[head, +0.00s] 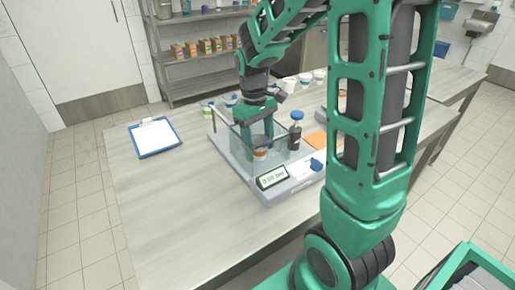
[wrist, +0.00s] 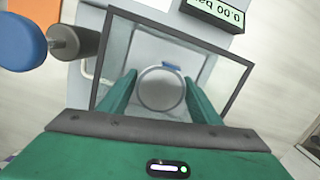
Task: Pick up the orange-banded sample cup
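The sample cup with an orange band (head: 260,154) stands inside the clear-walled enclosure of the grey machine (head: 222,145). In the wrist view I look down on the cup's round rim (wrist: 162,88). My gripper (head: 258,138) reaches down into the enclosure from above. In the wrist view its two green fingers (wrist: 161,92) stand on either side of the cup, very close to its wall. I cannot tell whether they touch it. The lower part of the cup is hidden from the wrist camera.
Clear panels (wrist: 232,88) surround the fingers closely. More cups (head: 304,79) stand behind, others (head: 207,104) at left. A clipboard (head: 154,138) lies on the left; the table's front left is clear.

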